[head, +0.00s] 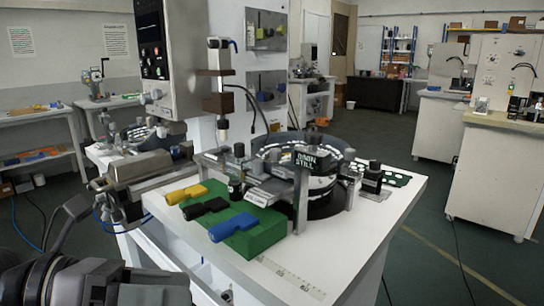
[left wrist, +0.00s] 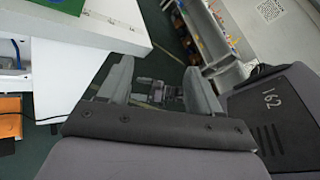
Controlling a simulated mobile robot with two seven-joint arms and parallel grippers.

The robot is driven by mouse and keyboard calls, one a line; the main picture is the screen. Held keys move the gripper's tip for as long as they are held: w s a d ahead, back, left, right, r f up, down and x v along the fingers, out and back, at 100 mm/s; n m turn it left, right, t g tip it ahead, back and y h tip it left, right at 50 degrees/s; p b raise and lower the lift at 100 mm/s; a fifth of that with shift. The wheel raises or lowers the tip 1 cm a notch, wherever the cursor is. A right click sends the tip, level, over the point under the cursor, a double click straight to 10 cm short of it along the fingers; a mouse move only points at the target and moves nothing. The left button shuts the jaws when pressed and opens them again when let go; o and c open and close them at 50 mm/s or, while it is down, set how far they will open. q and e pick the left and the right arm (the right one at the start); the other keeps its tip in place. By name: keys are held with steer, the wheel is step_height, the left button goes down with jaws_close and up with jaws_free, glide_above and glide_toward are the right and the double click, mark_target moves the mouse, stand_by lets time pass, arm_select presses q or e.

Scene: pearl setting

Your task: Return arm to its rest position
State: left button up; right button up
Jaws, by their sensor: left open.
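My left arm comes in at the lower left of the head view, low beside the white bench (head: 345,240). My left gripper (left wrist: 158,68) shows clearly in the left wrist view. Its two grey fingers are spread apart with nothing held between them, and the floor shows beyond. The gripper is clear of the bench, whose corner shows at the upper left of that view (left wrist: 110,32). In the head view, I cannot make out the fingers. My right gripper is in neither view.
On the bench are a green block (head: 245,238) with yellow, black and blue handled pieces and a round black fixture (head: 322,205). A tall white machine (head: 180,60) stands behind. A dark housing marked 162 (left wrist: 275,115) is near the gripper. Open floor lies right of the bench.

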arm_select(q)
steer(key=w+a+f+n+t+y, duration=0.3)
steer(key=f+n+t, duration=0.4)
steer(key=n, duration=0.8)
steer(key=w+a+f+n+t+y, duration=0.3)
steer(key=f+n+t, duration=0.35)
steer(key=n, duration=0.95)
steer(key=s+f+n+g+y, duration=0.35)
steer(key=s+f+n, duration=0.3)
steer(key=f, duration=0.55)
steer(key=s+f+n+g+y, duration=0.35)
steer(key=s+f+n, duration=0.3)
steer(key=f, duration=0.55)
step_height(320, 180, up, 12)
steer(key=a+m+p, duration=0.1)
steer(key=p, duration=1.2)
steer(key=shift+s+a+f, duration=0.2)
steer(key=shift+a, duration=0.2)
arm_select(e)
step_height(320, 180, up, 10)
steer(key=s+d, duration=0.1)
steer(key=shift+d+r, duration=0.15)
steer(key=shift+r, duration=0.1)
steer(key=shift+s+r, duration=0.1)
